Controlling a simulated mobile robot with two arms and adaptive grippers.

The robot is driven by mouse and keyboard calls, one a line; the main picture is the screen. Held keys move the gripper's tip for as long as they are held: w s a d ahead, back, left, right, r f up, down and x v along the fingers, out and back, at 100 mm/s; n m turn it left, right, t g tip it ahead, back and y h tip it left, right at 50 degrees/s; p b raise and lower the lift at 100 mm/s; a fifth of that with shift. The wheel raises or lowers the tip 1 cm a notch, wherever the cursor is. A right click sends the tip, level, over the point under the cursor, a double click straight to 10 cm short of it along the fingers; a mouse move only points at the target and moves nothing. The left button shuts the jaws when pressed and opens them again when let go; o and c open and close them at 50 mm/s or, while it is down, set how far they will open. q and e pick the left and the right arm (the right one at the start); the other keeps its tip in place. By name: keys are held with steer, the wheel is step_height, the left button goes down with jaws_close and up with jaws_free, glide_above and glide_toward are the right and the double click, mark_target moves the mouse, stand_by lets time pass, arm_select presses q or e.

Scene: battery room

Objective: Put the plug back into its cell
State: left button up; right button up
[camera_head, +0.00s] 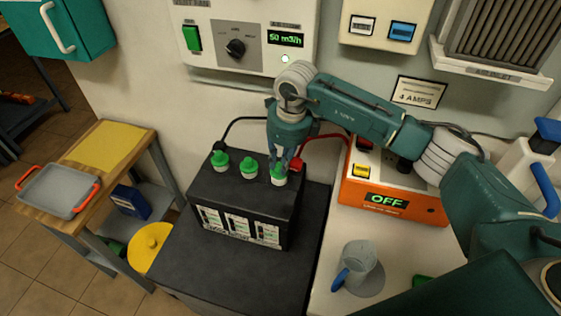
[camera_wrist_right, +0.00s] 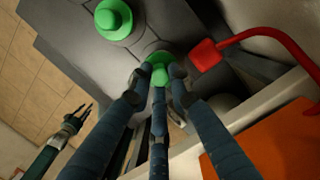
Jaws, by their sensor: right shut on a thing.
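The black battery (camera_head: 240,205) stands on a dark stand. Two green plugs sit in its top, the left one (camera_head: 220,160) and the middle one (camera_head: 249,168). My right gripper (camera_head: 279,170) points down over the right end of the battery top, shut on a third green plug (camera_head: 279,176). In the right wrist view, the fingers close around this plug (camera_wrist_right: 160,73). The plug is at the right cell, in line with the others; its lower end is hidden, so I cannot tell how deep it sits. My left gripper (camera_wrist_right: 82,114) shows small in the wrist view, its fingers apart and empty.
A red clamp (camera_head: 296,166) with its cable is close right of the gripper; a black cable reaches the battery's left back. An orange charger (camera_head: 394,196) reading OFF and a clear jug (camera_head: 358,266) stand right. A side table with a grey tray (camera_head: 58,190) is left.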

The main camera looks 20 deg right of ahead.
steer(key=o, duration=0.9)
steer(key=shift+o, duration=0.2)
steer(key=shift+r, duration=0.15)
steer(key=shift+r+p, duration=1.75)
steer(key=shift+r, duration=1.65)
jaws_close()
steer(key=shift+f, duration=0.2)
